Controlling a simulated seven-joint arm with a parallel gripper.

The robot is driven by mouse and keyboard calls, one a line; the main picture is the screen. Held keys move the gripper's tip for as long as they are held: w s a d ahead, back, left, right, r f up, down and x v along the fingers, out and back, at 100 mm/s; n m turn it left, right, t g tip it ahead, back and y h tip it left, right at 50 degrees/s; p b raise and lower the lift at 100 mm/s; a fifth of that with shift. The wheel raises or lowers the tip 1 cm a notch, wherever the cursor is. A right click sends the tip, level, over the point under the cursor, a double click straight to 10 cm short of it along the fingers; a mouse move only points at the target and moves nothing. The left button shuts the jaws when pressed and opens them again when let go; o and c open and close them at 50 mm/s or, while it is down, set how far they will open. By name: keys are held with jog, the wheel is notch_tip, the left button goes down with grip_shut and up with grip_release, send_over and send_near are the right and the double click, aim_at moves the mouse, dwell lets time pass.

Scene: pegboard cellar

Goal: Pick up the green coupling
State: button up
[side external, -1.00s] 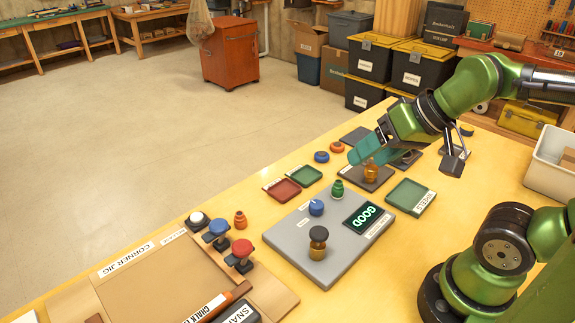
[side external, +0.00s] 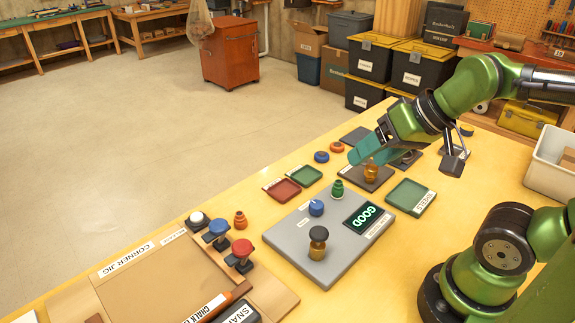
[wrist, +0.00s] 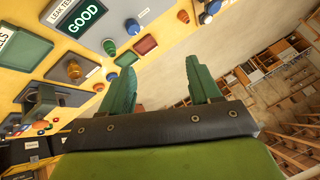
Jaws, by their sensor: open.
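The green coupling (side external: 337,188) is a small ribbed piece standing at the edge of the grey leak tester panel (side external: 285,235). In the wrist view a small blue-green piece (wrist: 109,47), left of the fingers, looks like it. My gripper (side external: 362,158) is open, with teal fingers. In the side view it is above and to the right of the coupling, over the dark pad with the amber coupling (side external: 371,172). In the wrist view the spread fingers of my gripper (wrist: 161,68) have nothing between them.
The panel carries a blue knob (side external: 316,207), a black-topped brass post (side external: 318,241) and a lit GOOD display (side external: 368,218). A red tray (side external: 282,190) and a green tray (side external: 306,175) lie beside it. Blue (side external: 321,156) and orange (side external: 336,147) rings lie behind.

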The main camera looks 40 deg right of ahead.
jog(key=shift+f, duration=0.1)
jog(key=n+g+h, duration=0.2)
jog(key=n+g, duration=0.3)
jog(key=g, duration=0.2)
send_over(339, 182)
notch_tip(339, 182, down, 4)
notch_tip(339, 182, down, 16)
jog(key=shift+f, duration=0.2)
jog(key=shift+c, duration=0.4)
grip_shut()
